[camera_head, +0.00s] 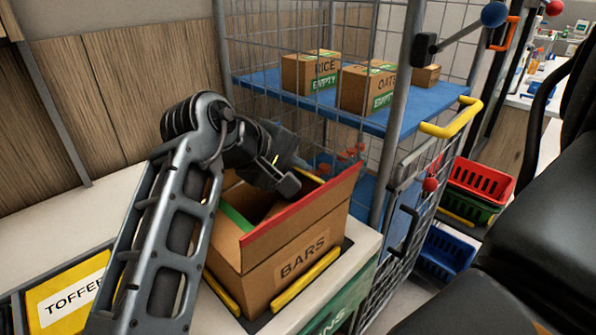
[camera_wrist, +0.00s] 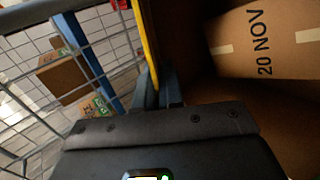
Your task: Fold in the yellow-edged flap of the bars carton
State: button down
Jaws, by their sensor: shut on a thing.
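The brown bars carton (camera_head: 303,262) stands upright on the counter with its top open, its BARS label facing front. Its red-edged flap (camera_head: 310,210) stands up at the front, and a green-edged flap (camera_head: 236,217) shows at the left. The yellow-edged flap (camera_head: 312,177) is at the far side, mostly hidden behind my gripper (camera_head: 288,180). In the wrist view the yellow edge (camera_wrist: 149,42) runs down between my fingers (camera_wrist: 158,92), which are shut on that flap. A cardboard face marked 20 NOV (camera_wrist: 262,42) lies to the right in the wrist view.
Yellow rails (camera_head: 306,278) border the carton's place on the counter. A yellow toffee box (camera_head: 65,295) is at left.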

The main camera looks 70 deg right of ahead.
jog(key=shift+f, duration=0.1)
dwell(0.5)
jog(key=c, duration=1.3)
grip_release()
jog(key=shift+c, duration=0.2)
jog(key=shift+a, duration=0.1)
jog(key=v, duration=0.7)
jog(key=shift+w+a+b, duration=0.15)
jog(key=shift+a+b, duration=0.15)
jog(key=shift+b, duration=0.1)
